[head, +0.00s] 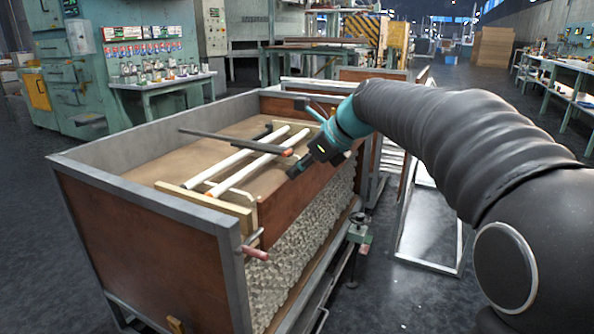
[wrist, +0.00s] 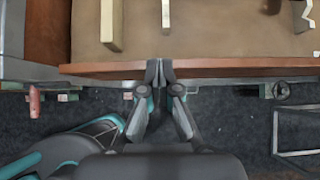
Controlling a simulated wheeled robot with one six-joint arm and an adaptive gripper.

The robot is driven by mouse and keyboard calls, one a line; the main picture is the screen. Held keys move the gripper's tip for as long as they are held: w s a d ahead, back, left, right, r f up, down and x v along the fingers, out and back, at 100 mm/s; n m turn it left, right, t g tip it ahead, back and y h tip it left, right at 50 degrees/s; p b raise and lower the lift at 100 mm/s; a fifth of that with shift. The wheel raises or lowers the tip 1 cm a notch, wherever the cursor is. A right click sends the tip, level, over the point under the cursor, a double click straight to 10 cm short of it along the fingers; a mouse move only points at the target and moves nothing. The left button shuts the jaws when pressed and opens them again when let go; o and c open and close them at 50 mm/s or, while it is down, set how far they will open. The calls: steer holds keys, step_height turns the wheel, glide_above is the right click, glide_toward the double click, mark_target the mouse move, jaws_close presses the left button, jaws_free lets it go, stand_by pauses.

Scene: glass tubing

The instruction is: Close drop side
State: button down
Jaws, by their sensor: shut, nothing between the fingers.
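The drop side (head: 300,200) is a brown panel along the right long side of a metal-framed crate (head: 150,250). It stands upright, with a pale packed, honeycomb-like mass showing below it. In the wrist view its top edge (wrist: 240,69) runs across the picture. My gripper (head: 292,173) is shut and empty at the panel's top edge. In the wrist view the closed fingertips (wrist: 159,66) overlap that edge; I cannot tell whether they touch it. A red-handled latch (head: 257,252) sits at the crate's near corner post, and its red handle shows in the wrist view (wrist: 35,101).
White tubes (head: 245,170) with orange ends and a dark bar (head: 225,139) lie over wooden supports (head: 205,203) in the crate. A green clamp-like fitting (head: 360,234) sticks out low at the right. A metal frame (head: 430,260) stands on the floor beyond it.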

steer(key=s+d+r+n, duration=0.2)
steer(key=d+r, duration=0.4)
steer(key=r, duration=0.4)
steer(key=s+d+f+n+h, duration=0.2)
steer(key=d+f+n, duration=0.1)
steer(key=f+n, duration=0.25)
steer(key=s+d+f+n+h, duration=0.2)
steer(key=d+f+n, duration=0.1)
steer(key=f+n, duration=0.3)
steer(key=s+d+f+n+h, duration=0.1)
steer(key=s+d+f+n, duration=0.2)
steer(key=s, duration=0.5)
steer(key=s+d+f+n+t+h, duration=0.1)
steer(key=s+d+f+n, duration=0.1)
steer(key=s+f, duration=0.3)
steer(key=s+d+f+n+t+h, duration=0.1)
steer(key=s+d+f+n+h, duration=0.1)
steer(key=s, duration=0.9)
steer(key=shift+s+d+f+n, duration=0.4)
steer(key=shift+d+f+n, duration=0.45)
steer(key=shift+f+n, duration=0.3)
